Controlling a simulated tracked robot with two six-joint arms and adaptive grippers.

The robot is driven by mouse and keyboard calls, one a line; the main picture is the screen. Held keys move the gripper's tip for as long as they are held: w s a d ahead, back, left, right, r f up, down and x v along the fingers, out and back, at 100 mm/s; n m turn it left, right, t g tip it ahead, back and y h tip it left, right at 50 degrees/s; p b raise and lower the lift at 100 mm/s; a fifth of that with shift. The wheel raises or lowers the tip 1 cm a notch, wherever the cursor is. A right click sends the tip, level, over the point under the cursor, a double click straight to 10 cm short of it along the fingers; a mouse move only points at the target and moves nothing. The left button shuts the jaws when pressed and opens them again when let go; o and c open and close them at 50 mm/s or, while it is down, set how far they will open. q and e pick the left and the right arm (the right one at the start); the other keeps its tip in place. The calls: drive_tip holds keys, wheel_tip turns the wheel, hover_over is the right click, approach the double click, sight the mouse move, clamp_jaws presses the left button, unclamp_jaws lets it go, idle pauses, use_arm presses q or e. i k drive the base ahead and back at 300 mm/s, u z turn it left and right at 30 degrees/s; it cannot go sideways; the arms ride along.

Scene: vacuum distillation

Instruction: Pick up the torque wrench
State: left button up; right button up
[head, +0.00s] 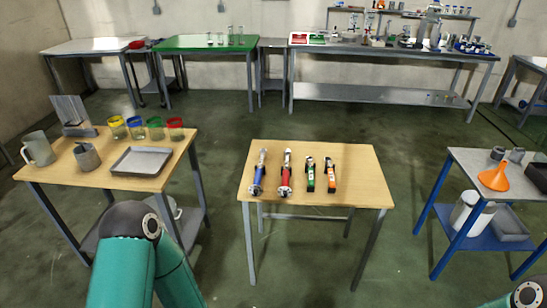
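Several tools lie side by side on the small wooden table in the middle of the head view. A long silver tool with a blue handle (259,173) is at the left, and a similar one with a red handle (286,174) lies beside it. A shorter black and green tool (310,174) and a black and orange tool (331,174) lie to their right. I cannot tell for certain which is the torque wrench. Teal parts of my arms show at the bottom edge, away from the tools. Neither gripper is in view.
The wooden table (362,178) has bare room on its right side. A left wooden table (112,184) holds jars, a tray (142,162) and a jug (38,149). A right table (465,161) holds an orange funnel (494,177). Open floor separates them.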

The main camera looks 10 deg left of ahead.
sight(262, 152)
drive_tip(key=u, duration=0.1)
drive_tip(key=i, duration=1.25)
drive_tip(key=u, duration=0.3)
